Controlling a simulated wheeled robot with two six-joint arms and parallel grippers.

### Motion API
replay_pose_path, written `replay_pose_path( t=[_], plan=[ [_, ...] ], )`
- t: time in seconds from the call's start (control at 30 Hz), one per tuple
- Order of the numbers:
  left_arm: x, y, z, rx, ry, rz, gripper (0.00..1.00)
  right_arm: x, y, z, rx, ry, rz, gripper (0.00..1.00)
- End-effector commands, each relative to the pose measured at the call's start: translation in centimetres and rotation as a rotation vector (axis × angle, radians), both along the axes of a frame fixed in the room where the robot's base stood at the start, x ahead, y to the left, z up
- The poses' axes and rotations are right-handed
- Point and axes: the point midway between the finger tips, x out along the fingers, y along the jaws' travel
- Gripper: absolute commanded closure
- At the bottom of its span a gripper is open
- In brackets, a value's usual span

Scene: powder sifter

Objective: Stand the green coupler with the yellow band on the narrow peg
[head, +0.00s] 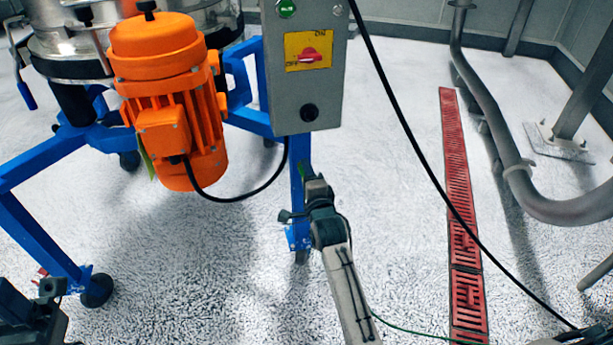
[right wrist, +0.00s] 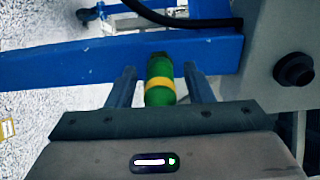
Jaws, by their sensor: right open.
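The green coupler (right wrist: 160,96) with its yellow band (right wrist: 160,84) shows in the right wrist view, upright in the picture, in front of a blue beam. Its far end meets a small dark part at the beam; I cannot tell whether this is the narrow peg. My right gripper (right wrist: 160,76) is open, with one finger on each side of the coupler and visible gaps between. In the head view my right gripper (head: 316,183) is beside the blue leg, below the grey control box; a sliver of green shows there. My left gripper (head: 46,290) is partly visible at the lower left edge.
The blue frame (head: 40,232) carries an orange motor (head: 160,90) and the steel sifter. The grey control box (head: 325,85) hangs just above my right gripper. A black cable (head: 395,108) crosses the right side. Speckled floor is open around a red drain grate (head: 462,200).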

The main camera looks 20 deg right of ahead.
Motion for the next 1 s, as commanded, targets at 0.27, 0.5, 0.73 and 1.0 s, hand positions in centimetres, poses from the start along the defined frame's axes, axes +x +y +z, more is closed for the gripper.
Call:
replay_pose_path(
  t=[0.27, 0.5, 0.73, 1.0],
  plan=[
    [0.02, 0.0, 0.21, 0.0, 0.0, 0.0, 0.4, -0.01, 0.0, 0.0, 0.0, 0.0, 0.0, 0.53],
    [0.09, 0.0, 0.16, 0.0, 0.002, 0.0, 0.4, -0.01, 0.0, 0.0, 0.0, 0.0, 0.0, 0.53],
    [0.09, 0.0, 0.38, 0.001, 0.003, 0.0, 0.4, -0.01, 0.0, 0.07, 0.0, 0.001, 0.0, 0.53],
    [0.09, -0.01, 0.33, 0.002, 0.003, -0.001, 0.4, -0.01, 0.0, 0.0, 0.0, 0.0, 0.0, 0.65]
  ],
)
